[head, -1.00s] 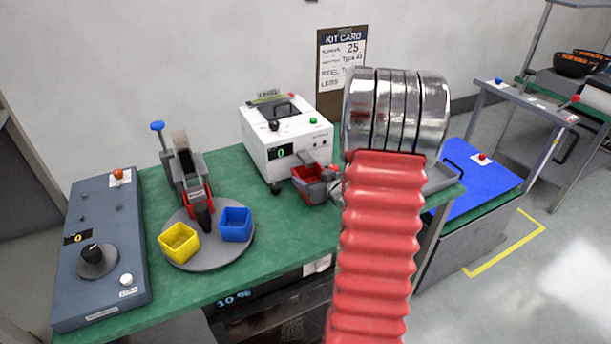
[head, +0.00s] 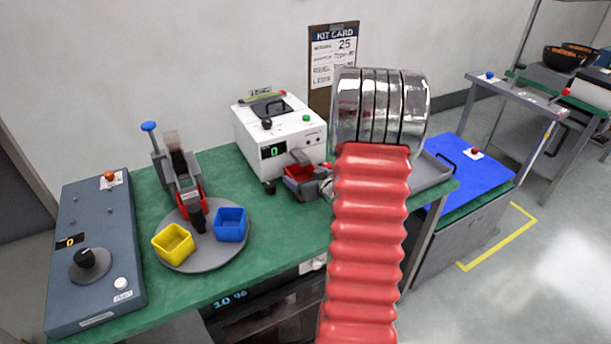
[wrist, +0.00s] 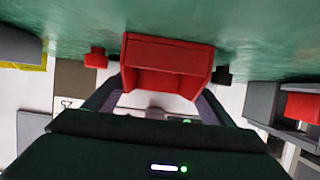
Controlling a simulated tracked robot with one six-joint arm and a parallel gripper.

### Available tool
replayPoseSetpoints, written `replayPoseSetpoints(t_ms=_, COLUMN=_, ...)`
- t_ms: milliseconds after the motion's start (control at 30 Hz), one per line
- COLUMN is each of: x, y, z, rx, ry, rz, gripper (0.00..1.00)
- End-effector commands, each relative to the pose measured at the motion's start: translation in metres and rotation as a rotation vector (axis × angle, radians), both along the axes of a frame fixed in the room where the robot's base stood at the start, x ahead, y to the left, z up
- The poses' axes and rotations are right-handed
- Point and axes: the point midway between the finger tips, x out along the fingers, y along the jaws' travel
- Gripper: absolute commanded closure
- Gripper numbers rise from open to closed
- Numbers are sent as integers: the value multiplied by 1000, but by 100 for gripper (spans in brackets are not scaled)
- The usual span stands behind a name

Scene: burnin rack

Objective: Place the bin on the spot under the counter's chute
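The red bin (head: 300,176) is in front of the white counter (head: 280,140), which has a green display reading 0. It also fills the middle of the wrist view (wrist: 165,68), close to the green tabletop. A grey slanted piece (head: 301,157), apparently the chute, is just above the bin. My gripper (wrist: 168,72) has one finger against each side wall of the bin and appears shut on it. In the head view the gripper is mostly hidden behind my arm. Whether the bin touches the table, and the spot beneath it, I cannot see.
A round grey turntable (head: 208,258) carries a yellow bin (head: 173,243) and a blue bin (head: 230,224) below a press (head: 181,175). A control box (head: 95,255) stands at the left. A grey tray (head: 432,172) lies right of my arm. Green tabletop between turntable and counter is clear.

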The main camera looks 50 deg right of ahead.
Motion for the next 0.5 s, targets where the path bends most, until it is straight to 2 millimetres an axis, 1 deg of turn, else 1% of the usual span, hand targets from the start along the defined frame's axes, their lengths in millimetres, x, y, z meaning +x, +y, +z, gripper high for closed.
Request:
replayPoseSetpoints(t_ms=33, x=0, y=0, z=0, rx=0, ry=0, rz=0, gripper=20)
replayPoseSetpoints(t_ms=100, x=0, y=0, z=0, rx=0, ry=0, rz=0, gripper=15)
replayPoseSetpoints(t_ms=433, x=0, y=-1, z=2, rx=-1, ry=-1, rz=-1, gripper=15)
replayPoseSetpoints(t_ms=500, x=-4, y=0, z=4, rx=0, ry=0, rz=-2, gripper=15)
